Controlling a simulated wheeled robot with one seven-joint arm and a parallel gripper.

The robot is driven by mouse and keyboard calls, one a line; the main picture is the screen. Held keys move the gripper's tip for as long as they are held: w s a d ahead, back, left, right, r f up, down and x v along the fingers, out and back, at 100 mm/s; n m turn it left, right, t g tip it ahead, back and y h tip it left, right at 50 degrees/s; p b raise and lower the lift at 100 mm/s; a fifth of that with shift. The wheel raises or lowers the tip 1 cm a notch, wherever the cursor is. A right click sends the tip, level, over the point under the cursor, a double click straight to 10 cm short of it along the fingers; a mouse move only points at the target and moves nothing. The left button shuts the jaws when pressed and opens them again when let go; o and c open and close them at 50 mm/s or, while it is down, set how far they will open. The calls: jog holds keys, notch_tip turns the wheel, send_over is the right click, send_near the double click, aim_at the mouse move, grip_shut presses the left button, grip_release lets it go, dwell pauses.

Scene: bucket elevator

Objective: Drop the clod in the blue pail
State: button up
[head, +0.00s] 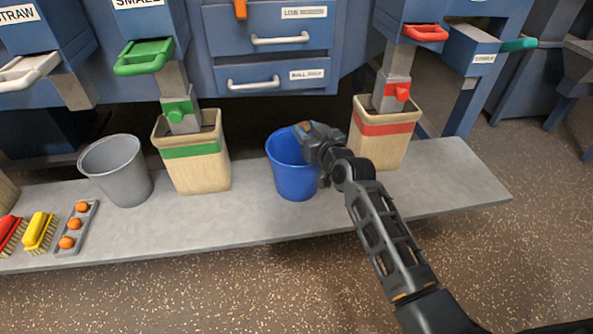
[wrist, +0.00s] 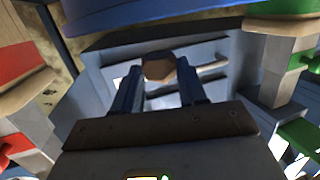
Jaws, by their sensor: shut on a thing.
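The blue pail (head: 290,182) stands upright on the grey shelf between the green-banded and red-banded bins. My gripper (head: 304,129) is at the pail's upper right rim in the head view, with its tip over the opening. In the wrist view my gripper (wrist: 157,78) is shut on the brown, faceted clod (wrist: 158,66), which sits between the fingertips. The blue pail's rim (wrist: 150,14) crosses the top of the wrist view, close to the clod. The pail's inside bottom is hidden. I cannot tell whether gripper and rim touch.
A grey pail (head: 118,172), a green-banded bin (head: 200,172) and a red-banded bin (head: 383,147) stand on the shelf (head: 440,190). Brushes (head: 39,232) and a tray (head: 64,244) of orange balls lie at left. Spouts and drawers (head: 270,60) are behind.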

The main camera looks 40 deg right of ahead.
aim_at(297, 167)
notch_tip(297, 167, down, 4)
jog(key=b, duration=0.2)
jog(key=shift+b, duration=0.3)
jog(key=o, duration=1.1)
jog(key=shift+s, duration=0.1)
jog(key=shift+p+v, duration=0.35)
jog(key=shift+v, duration=3.45)
